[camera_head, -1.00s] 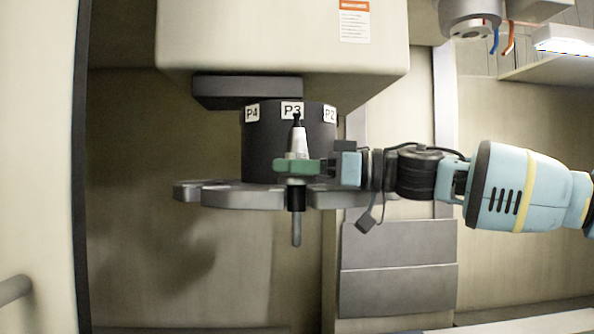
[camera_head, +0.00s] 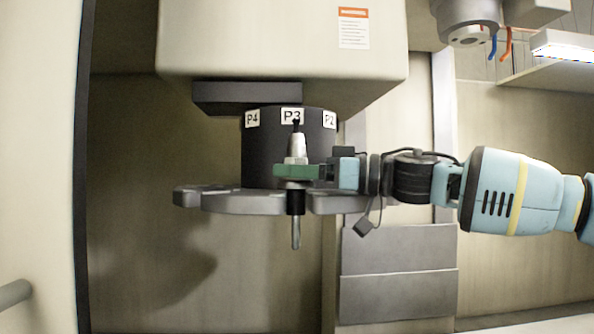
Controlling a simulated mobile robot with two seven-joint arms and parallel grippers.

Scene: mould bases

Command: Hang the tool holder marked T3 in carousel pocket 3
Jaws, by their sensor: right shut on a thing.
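The tool holder (camera_head: 296,148) has a silver cone with a dark knob on top, a green collar and a dark lower part with a grey shank. It hangs upright in my right gripper (camera_head: 325,170), which is shut on it at the collar. It stands in front of the P3 label (camera_head: 292,115) on the dark carousel drum (camera_head: 262,150). The grey carousel disc (camera_head: 230,200) lies behind its lower part. Pocket 3 is hidden behind the holder, and I cannot tell whether they touch. No T3 mark is readable. My left gripper is not in view.
Labels P4 (camera_head: 252,119) and P2 (camera_head: 329,119) flank P3. A large beige housing (camera_head: 270,45) hangs above the carousel. A spindle head (camera_head: 467,22) is at the upper right. Grey stepped panels (camera_head: 398,270) stand below my right arm. Space left of the disc is clear.

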